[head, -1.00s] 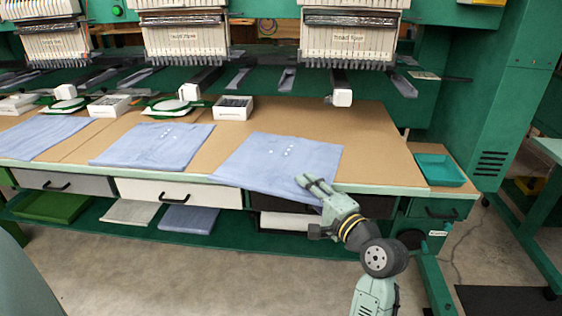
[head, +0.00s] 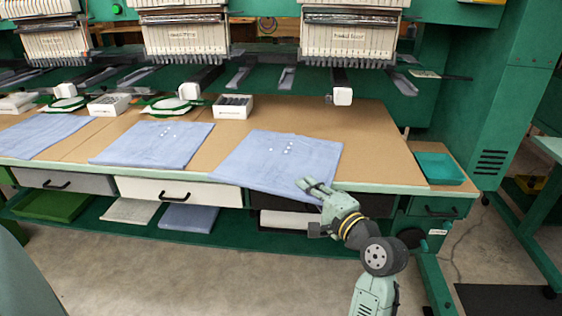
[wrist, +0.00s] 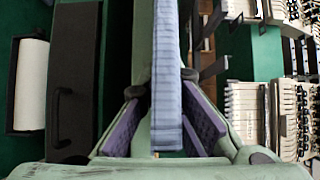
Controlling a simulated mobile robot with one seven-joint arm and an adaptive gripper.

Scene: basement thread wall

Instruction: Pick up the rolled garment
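The light blue garment (head: 275,165) nearest my gripper lies on the table at its front edge. It looks flat rather than rolled, with small white dots on top. In the wrist view its edge shows as a blue strip (wrist: 167,80) between my fingers. My gripper (head: 308,187) is at the front right corner of this garment. In the wrist view the gripper (wrist: 168,95) is open, its purple pads on either side of the strip. Contact is hard to tell. No clearly rolled blue garment shows.
Two more flat blue garments (head: 152,143) (head: 40,134) lie to the left. A white roll (head: 284,220) sits below the table, beside drawers (head: 180,192). A teal tray (head: 440,168) stands at the right. Embroidery heads (head: 348,35) hang above. The tabletop right of the garment is clear.

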